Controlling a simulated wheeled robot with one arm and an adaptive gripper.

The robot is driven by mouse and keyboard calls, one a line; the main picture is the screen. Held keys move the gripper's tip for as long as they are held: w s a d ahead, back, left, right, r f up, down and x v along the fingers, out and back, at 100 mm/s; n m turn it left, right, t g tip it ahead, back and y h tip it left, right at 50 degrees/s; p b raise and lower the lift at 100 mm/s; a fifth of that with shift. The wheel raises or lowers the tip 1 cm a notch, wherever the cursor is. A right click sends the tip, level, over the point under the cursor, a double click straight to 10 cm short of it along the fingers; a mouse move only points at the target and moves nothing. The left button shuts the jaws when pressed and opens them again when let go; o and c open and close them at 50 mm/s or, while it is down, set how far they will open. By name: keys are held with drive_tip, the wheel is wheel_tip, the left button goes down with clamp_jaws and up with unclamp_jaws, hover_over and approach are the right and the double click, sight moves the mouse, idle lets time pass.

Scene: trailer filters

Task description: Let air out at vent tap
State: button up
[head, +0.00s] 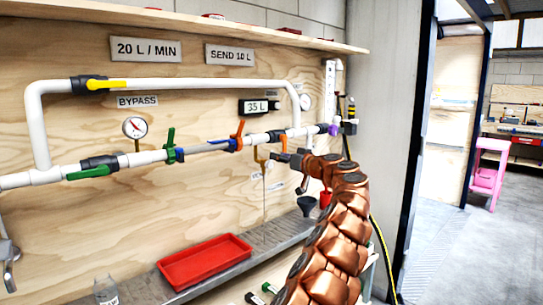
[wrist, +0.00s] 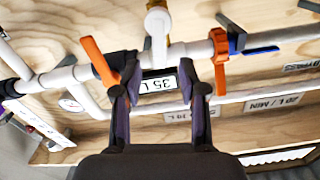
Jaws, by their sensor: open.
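The vent tap looks like a small brass fitting (head: 262,157) hanging under the white pipe, with a partly hidden label below it. A thin line runs straight down from it; I cannot tell if it is liquid or a cord. In the wrist view, which is upside down, the brass fitting (wrist: 158,20) is at the top centre, on a white stub off the pipe. My gripper (wrist: 162,92) is open and empty, its two fingers spread below that stub in the picture.
The pressure gauge (head: 135,127), yellow bypass lever (head: 100,84) and green lever (head: 88,172) are further left. A red tray (head: 205,262) lies on the bench.

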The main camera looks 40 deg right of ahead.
drive_tip(key=shift+w+p, duration=0.4)
drive_tip(key=shift+w, duration=1.95)
clamp_jaws()
